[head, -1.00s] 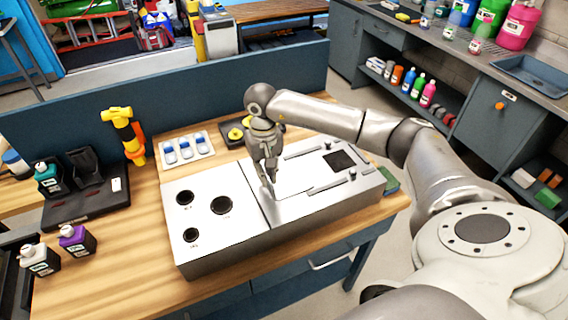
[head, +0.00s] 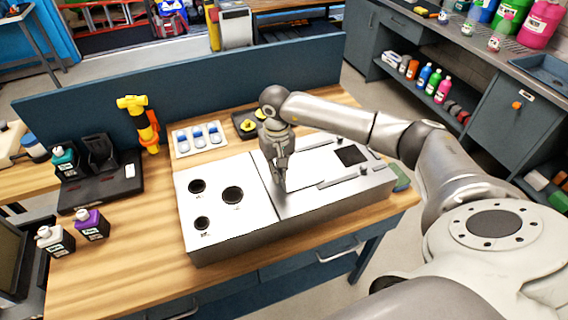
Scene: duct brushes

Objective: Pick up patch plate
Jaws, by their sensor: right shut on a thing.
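My right gripper (head: 282,187) points down over the middle of the silver metal duct box (head: 225,245), near the seam between its two halves. Its fingers are close together and shut on a thin, pale piece, which I take to be the patch plate (head: 303,178). The plate blends with the bright box top, and its outline is hard to make out. I cannot tell whether it is clear of the box. The box's left half has three round dark holes; its right half has rails and a dark square opening (head: 351,156). My left gripper is not in view.
Behind the box are a tray with blue-and-white pieces (head: 199,138) and a dark tray with yellow parts (head: 247,124). A yellow tool (head: 139,120), a black stand (head: 98,180) and small bottles (head: 91,224) stand at the left. The wooden front left (head: 130,270) is clear.

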